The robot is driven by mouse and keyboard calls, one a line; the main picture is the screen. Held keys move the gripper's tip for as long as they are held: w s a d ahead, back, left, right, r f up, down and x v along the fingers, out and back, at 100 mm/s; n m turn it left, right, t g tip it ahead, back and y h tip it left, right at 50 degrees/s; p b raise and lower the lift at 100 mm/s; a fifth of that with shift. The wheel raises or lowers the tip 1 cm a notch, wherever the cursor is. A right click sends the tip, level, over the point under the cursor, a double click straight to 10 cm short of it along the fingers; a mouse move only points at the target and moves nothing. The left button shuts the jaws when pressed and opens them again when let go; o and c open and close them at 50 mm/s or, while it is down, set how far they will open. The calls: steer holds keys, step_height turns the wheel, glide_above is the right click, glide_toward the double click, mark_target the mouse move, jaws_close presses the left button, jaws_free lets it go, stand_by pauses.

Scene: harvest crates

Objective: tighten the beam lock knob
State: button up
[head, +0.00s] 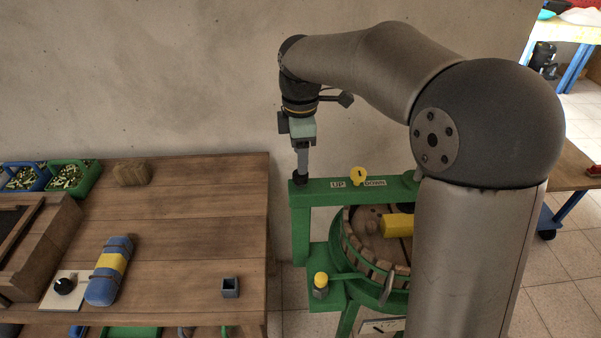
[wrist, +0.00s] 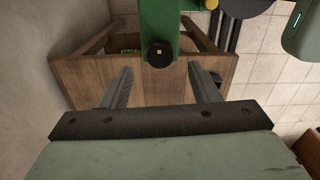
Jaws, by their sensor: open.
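The green beam (head: 325,196) of the press runs across the frame, with UP and DOWN labels on its face. A dark round knob (head: 299,179) sits at the beam's left end. In the wrist view the black knob (wrist: 160,54), with a small pale centre, is on the green beam (wrist: 159,18). My gripper (head: 302,174) points down right over the knob in the head view. In the wrist view my gripper (wrist: 160,70) is open, one finger on each side of the knob's line, with clear gaps. I cannot tell whether the fingertips reach the knob's height.
A round yellow marker (head: 359,175) stands on the beam. A yellow-topped knob (head: 321,280) is on a lower bracket beside the slatted basket (head: 345,240).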

mark_target(301, 179)
step_height(301, 179, down, 6)
steer(key=shift+f, duration=0.15)
steer(key=shift+c, duration=0.2)
steer(key=c, duration=0.9)
